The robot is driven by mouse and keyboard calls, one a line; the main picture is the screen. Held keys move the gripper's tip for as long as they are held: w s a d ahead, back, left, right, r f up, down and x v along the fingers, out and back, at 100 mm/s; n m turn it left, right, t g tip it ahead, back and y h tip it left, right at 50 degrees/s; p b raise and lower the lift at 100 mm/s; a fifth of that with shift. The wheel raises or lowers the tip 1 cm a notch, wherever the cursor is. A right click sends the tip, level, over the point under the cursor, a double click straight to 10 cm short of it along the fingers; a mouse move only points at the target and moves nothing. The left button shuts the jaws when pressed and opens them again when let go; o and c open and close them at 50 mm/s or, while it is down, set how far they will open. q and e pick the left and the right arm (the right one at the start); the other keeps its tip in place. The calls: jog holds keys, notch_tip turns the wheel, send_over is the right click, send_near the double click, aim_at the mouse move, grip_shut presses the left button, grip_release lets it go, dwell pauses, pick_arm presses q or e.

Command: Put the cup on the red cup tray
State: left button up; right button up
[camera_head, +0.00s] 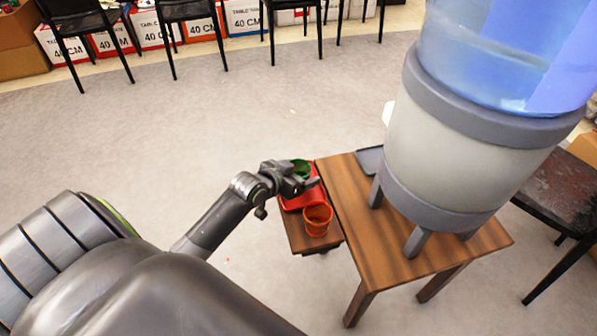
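An orange cup (318,219) stands upright on a small low wooden stand (299,237) to the left of the table. A red tray (291,204) lies behind it on the same stand, partly hidden by my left gripper. A green cup (301,167) is at the far end of the tray, partly covered by the gripper. My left gripper (311,184) is over the tray, between the two cups in the picture. Its fingers are too small and dark to show whether they are apart or hold anything. My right gripper is not in view.
A wooden table (345,220) carries a large water dispenser (461,130) with a blue bottle and a dark tray (369,159). Black chairs (190,12) and boxes line the back. Another chair (565,190) stands at right. Grey floor (200,130) is open at left.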

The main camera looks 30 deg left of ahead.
pick_arm(q)
jog(key=shift+r, duration=0.1)
jog(key=shift+r, duration=0.15)
jog(key=p+v, duration=0.3)
jog(key=v, duration=0.9)
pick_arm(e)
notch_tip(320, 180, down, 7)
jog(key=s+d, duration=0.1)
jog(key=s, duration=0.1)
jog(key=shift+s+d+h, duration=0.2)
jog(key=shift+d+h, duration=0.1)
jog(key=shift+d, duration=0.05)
pick_arm(q)
jog(key=shift+a, duration=0.1)
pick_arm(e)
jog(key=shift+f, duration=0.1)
